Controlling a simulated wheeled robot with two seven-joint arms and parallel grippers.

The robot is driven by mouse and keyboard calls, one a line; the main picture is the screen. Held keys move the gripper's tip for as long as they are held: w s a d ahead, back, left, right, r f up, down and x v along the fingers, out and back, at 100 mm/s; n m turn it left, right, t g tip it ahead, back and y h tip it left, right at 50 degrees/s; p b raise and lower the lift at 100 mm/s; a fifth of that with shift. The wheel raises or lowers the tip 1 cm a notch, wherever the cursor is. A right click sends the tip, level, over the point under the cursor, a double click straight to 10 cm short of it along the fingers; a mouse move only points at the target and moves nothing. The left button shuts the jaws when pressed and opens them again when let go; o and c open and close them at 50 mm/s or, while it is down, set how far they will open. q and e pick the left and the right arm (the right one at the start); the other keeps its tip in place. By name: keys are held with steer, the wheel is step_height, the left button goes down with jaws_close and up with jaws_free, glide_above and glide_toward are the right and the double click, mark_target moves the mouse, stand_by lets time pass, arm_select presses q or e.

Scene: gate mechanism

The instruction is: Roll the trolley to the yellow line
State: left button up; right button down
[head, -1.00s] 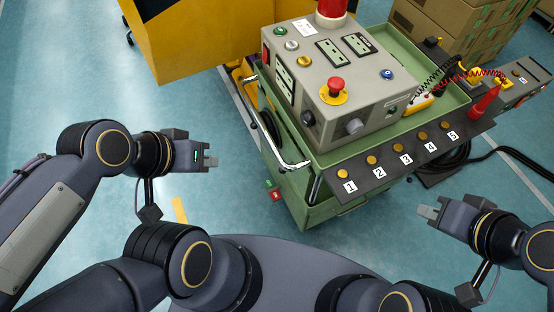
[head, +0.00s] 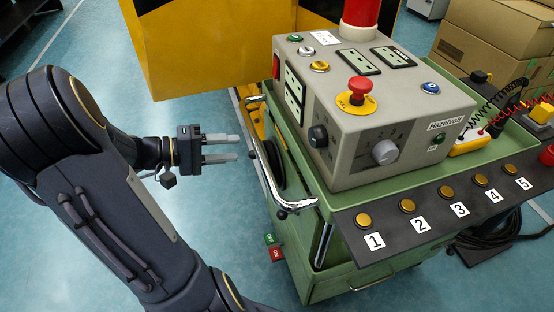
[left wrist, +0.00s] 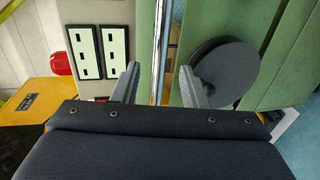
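The green trolley (head: 330,283) stands to the right of my left arm in the head view, with a chrome push handle (head: 281,196) on its left side. My left gripper (head: 238,148) is open and empty, just left of the handle, its fingers pointing at it. In the left wrist view the chrome bar (left wrist: 161,45) runs upright between the two open fingertips (left wrist: 158,80); I see no contact. My right gripper is out of view. No yellow floor line shows now.
A grey control box (head: 360,120) with a red button sits on the trolley. A black panel (head: 445,205) with numbered buttons juts from its front. A yellow cabinet (head: 205,50) stands behind. Cartons (head: 490,45) are at the back right. Floor at the left is open.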

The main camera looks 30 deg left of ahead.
mark_target(258, 145)
arm_select(q)
steer(key=b+x, duration=0.1)
steer(key=x, duration=0.6)
steer(key=shift+w+d, duration=0.1)
steer(key=shift+w, duration=0.25)
steer(key=shift+c, duration=0.2)
jaws_close()
